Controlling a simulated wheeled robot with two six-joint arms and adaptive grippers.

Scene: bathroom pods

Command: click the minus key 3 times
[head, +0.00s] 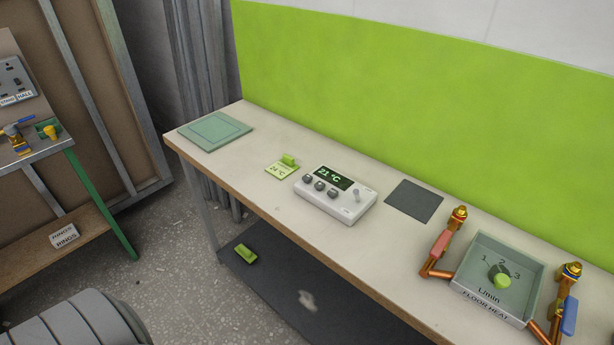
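A white control box (336,208) sits on the long bench. Its dark display (333,178) reads 21 °C in green. Below the display is a row of round dark keys: a left key (307,178), a middle key (319,185) and a right key (332,192). Their symbols are too small to read, so I cannot tell which is the minus key. A small pale lever (357,195) stands at the box's right side. A green card (281,170) left of the box appears to read 24 °C. Neither gripper is in view.
A pale green pad (215,130) lies at the bench's left end. A dark square mat (414,200) lies right of the box. Further right are a FLOOR HEAT box (490,310) with a dial and copper pipe valves (440,243). The bench front before the control box is clear.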

